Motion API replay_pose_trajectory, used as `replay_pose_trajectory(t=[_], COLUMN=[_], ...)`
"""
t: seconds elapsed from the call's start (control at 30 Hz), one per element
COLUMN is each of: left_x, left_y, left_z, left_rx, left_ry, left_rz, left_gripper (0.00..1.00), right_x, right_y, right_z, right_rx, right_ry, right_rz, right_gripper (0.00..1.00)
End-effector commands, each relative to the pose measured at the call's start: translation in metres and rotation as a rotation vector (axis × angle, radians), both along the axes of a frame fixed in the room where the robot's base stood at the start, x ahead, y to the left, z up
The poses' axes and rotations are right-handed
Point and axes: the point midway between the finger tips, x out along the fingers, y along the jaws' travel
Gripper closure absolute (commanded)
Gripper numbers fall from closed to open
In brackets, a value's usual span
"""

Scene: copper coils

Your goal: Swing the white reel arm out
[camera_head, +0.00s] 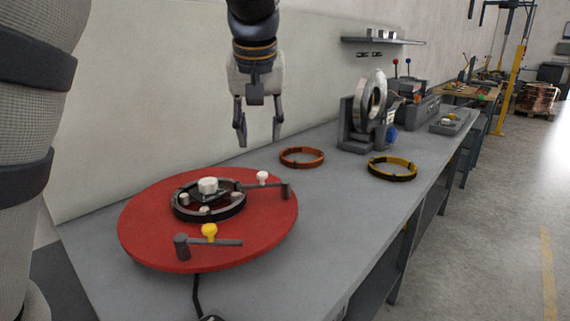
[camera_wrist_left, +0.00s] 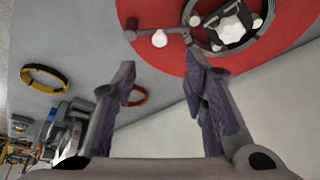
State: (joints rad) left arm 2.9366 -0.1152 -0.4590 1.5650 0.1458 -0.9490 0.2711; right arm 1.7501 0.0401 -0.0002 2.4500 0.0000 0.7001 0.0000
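The white reel arm (camera_head: 270,185) is a dark bar with a white knob (camera_head: 262,176) and a dark post at its right end. It lies on the red turntable (camera_head: 145,225), its inner end at the dark ring (camera_head: 235,207). The knob also shows in the left wrist view (camera_wrist_left: 160,39). A second arm with a yellow knob (camera_head: 209,231) lies near the turntable's front edge. My left gripper (camera_head: 258,138) is open and empty, fingers pointing down, above and behind the white knob, apart from it. My right gripper is not in view.
An orange ring (camera_head: 302,163) and a yellow-black ring (camera_head: 392,174) lie flat on the grey bench (camera_head: 330,210). A stand with a large metal reel (camera_head: 370,103) is farther back. A wall runs behind the bench.

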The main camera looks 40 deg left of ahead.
Motion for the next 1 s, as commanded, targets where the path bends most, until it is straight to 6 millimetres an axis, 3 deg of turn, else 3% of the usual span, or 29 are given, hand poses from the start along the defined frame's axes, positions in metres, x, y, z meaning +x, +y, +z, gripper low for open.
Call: replay_pose_trajectory(t=[0.1,0.33,0.5,0.77,0.93,1.0], left_x=[0.009,0.025,0.030,0.031,0.031,0.031], left_y=[0.008,0.020,0.024,0.025,0.025,0.025], left_z=[-0.032,-0.079,-0.094,-0.096,-0.095,-0.095], left_rx=[-0.003,-0.001,0.000,0.000,0.000,0.000], left_ry=[0.009,0.005,0.001,0.000,0.000,0.000], left_rz=[0.002,0.000,-0.001,-0.001,-0.001,-0.001], left_gripper=[0.61,0.61,0.61,0.61,0.99,1.00], right_x=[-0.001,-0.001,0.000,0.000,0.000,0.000], right_y=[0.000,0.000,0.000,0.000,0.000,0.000], right_z=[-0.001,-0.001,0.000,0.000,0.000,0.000], right_rx=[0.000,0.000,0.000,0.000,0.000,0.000], right_ry=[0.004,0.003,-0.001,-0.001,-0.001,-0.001], right_rz=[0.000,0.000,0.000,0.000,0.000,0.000], right_gripper=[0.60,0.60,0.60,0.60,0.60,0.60])
